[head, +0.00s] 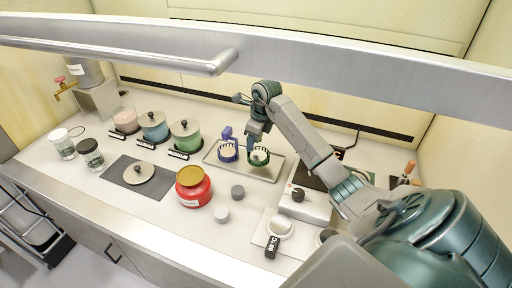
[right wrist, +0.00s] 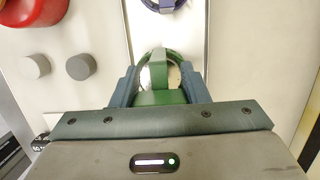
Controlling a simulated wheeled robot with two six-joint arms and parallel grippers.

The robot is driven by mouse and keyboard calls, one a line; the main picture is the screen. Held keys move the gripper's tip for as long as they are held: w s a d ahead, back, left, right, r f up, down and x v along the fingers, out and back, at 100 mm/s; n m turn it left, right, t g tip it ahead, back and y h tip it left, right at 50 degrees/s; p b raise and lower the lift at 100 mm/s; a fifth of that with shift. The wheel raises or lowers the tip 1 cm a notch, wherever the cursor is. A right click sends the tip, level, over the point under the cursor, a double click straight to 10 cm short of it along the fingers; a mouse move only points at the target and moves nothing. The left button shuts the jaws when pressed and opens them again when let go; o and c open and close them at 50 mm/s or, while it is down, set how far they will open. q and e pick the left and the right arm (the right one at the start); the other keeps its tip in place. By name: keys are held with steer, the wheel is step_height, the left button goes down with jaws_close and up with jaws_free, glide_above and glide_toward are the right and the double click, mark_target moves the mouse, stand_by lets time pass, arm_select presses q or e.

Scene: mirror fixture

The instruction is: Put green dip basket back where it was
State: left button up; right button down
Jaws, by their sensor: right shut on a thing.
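The green dip basket (head: 259,157) is at the right side of a metal tray (head: 238,171) on the counter. My right gripper (head: 256,138) reaches down from above and is shut on the basket's green handle. In the right wrist view the green basket (right wrist: 160,97) sits between my two right fingers (right wrist: 160,88), with its round rim just beyond them. I cannot tell whether the basket touches the tray. A blue dip basket (head: 228,153) stands on the tray to the left of the green one. My left gripper is not in view.
Pink, blue (head: 153,127) and green (head: 186,136) jars stand left of the tray. A red jar (head: 193,187) and two grey knobs (head: 237,191) are in front. A scale-like device (head: 303,204) is at right. A metal rail (head: 130,52) crosses above.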

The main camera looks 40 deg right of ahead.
mark_target(256, 152)
steer(key=shift+w+d, duration=0.1)
steer(key=shift+d, duration=0.65)
steer(key=x, duration=0.1)
steer(key=b+x, duration=0.1)
steer(key=x, duration=0.1)
steer(key=shift+s+d+f+b, duration=0.1)
steer(key=shift+s+f+b, duration=0.15)
steer(key=shift+f+b, duration=0.1)
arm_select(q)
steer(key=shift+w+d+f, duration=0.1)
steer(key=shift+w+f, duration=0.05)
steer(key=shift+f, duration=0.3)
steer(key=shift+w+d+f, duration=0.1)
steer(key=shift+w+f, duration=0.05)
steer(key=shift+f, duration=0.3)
arm_select(e)
steer(key=shift+r, duration=0.1)
steer(key=shift+f, duration=0.25)
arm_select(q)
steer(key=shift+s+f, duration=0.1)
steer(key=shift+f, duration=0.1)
arm_select(e)
steer(key=c, duration=0.8)
jaws_free()
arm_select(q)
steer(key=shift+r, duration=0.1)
arm_select(e)
steer(key=shift+r, duration=0.15)
